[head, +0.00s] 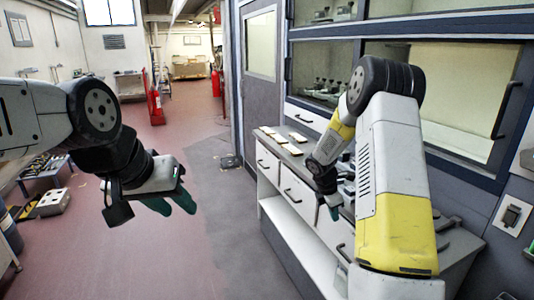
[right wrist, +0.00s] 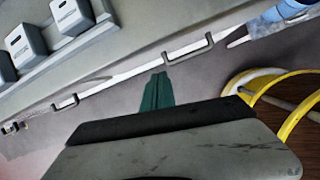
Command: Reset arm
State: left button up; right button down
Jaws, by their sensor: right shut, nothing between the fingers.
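My left gripper (head: 171,204) hangs in the air over the red floor on the left in the head view. Its two green fingers show a gap between them, with nothing held. My right gripper (head: 334,211) points down in front of the white drawer cabinet (head: 267,164), close to the counter's front edge, partly hidden behind my right forearm. In the right wrist view its green fingers (right wrist: 157,92) are together and empty, beside the cabinet's drawer handles. The floor lies beyond them.
Pale flat pieces (head: 278,138) lie on the grey counter. Grey boxes (right wrist: 72,15) stand on it in the right wrist view. A yellow ringed object (right wrist: 262,88) is at right there. A red extinguisher (head: 156,106) stands far back.

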jog(key=s+a+r+m+t+y, duration=0.1)
jog(key=s+a+r+m, duration=0.2)
jog(key=s+r+m, duration=0.5)
jog(key=s+a+r+m+t+y, duration=0.1)
jog(key=s+a+r, duration=0.15)
jog(key=r, duration=0.85)
jog(key=s+a+r+m+y, duration=0.1)
jog(key=s+a+r+m, duration=0.1)
jog(key=s, duration=0.4)
jog(key=s+a+r+m+t+y, duration=0.1)
jog(key=s+a+r+m, duration=0.2)
jog(key=s, duration=0.4)
jog(key=s+a+r+m+t+y, duration=0.1)
jog(key=s+a+r+m+y, duration=0.1)
jog(key=s+m, duration=0.3)
jog(key=shift+s+a+r, duration=0.6)
jog(key=shift+s+a, duration=0.2)
jog(key=shift+s, duration=0.25)
